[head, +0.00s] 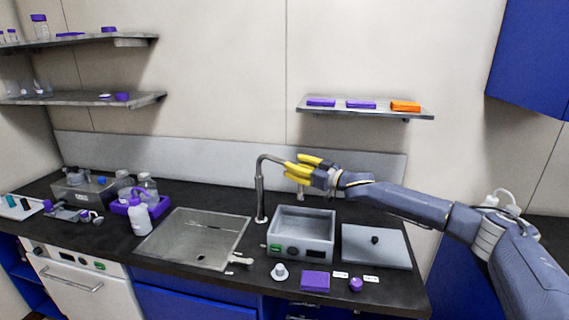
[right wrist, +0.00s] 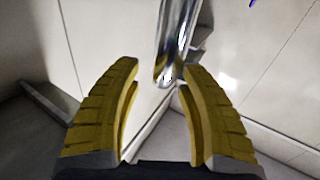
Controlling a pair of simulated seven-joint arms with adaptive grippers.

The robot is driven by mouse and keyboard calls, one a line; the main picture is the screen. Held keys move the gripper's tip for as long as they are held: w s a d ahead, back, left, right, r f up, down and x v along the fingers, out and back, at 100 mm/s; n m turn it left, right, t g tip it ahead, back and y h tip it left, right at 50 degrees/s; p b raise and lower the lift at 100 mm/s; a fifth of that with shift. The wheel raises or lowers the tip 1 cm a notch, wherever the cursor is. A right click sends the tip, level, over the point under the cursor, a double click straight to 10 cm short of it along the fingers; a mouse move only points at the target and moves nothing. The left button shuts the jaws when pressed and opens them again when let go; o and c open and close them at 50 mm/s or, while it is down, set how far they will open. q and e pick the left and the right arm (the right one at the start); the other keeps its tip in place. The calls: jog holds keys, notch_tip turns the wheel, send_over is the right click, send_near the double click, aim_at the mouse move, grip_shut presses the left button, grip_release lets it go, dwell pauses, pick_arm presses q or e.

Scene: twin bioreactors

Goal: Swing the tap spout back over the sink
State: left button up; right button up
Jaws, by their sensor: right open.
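The metal tap (head: 260,190) rises from the counter between the sink and a grey bath. Its curved spout points right, away from the sink (head: 190,240) and toward the bath. My right gripper (head: 296,166), with yellow fingers, is at the spout's end in the head view. In the right wrist view its fingers (right wrist: 157,95) are open and apart, with the shiny spout (right wrist: 175,45) ahead of and between the fingertips. I cannot tell whether a finger touches it. My left gripper is not in view.
The grey bath (head: 301,232) stands under the spout, with a flat grey lid (head: 376,246) to its right. A purple box (head: 315,281) and small items lie along the front edge. Bottles (head: 139,212) stand left of the sink. A wall shelf (head: 366,110) hangs above.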

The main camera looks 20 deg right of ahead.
aim_at(284, 162)
jog(key=shift+x, duration=2.3)
grip_shut()
